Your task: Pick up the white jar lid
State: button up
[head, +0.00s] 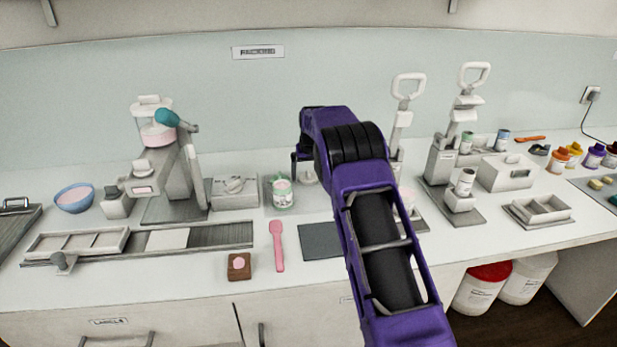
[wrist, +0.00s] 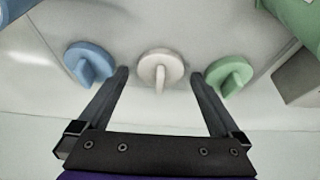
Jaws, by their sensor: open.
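The white jar lid (wrist: 150,66) is a round disc with an upright tab handle, in the middle of the wrist view. A blue lid (wrist: 82,62) is to its left and a green lid (wrist: 231,74) to its right, both of the same shape. My gripper (wrist: 160,76) is open and empty. Its two fingers point toward the gaps on either side of the white lid, with the lid beyond and between their tips. In the head view my gripper (head: 297,163) is over the back of the counter, and my arm hides much of that area.
A pink spatula (head: 277,245), a brown block (head: 239,267) and a dark grey mat (head: 319,242) lie nearer the front. A press with a teal knob (head: 168,118) stands at left; lever presses (head: 440,160) stand at right.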

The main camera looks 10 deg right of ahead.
jog(key=shift+c, duration=0.3)
jog(key=c, duration=1.2)
jog(key=shift+r, duration=0.15)
